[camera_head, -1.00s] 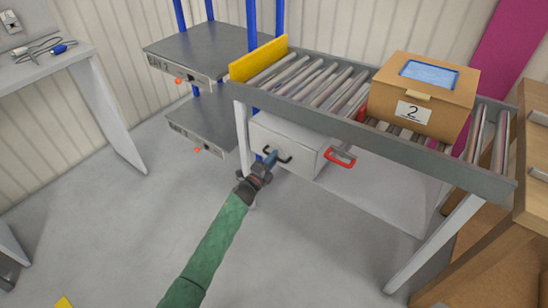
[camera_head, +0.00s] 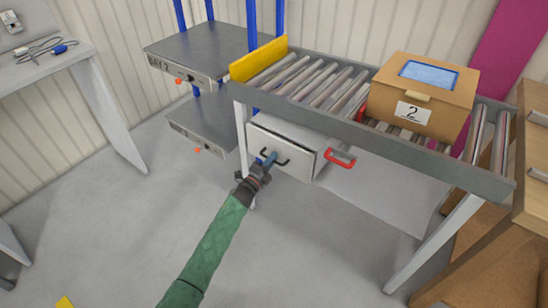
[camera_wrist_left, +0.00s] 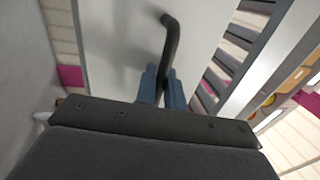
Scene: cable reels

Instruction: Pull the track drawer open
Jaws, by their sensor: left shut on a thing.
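The track drawer (camera_head: 290,150) is a light grey box front under the roller conveyor, with a dark handle (camera_head: 282,161) on its face. The drawer stands a little out, with a dark gap showing along its top. My left gripper (camera_head: 268,161) is shut on the handle's left part. In the left wrist view, the blue fingers (camera_wrist_left: 162,88) close around the dark bar (camera_wrist_left: 170,40) in front of the pale drawer face (camera_wrist_left: 120,40). My right gripper is not in view.
The roller conveyor (camera_head: 330,110) above carries a cardboard box (camera_head: 432,88) marked 2. A conveyor leg (camera_head: 242,140) stands left of the drawer. The floor in front is clear.

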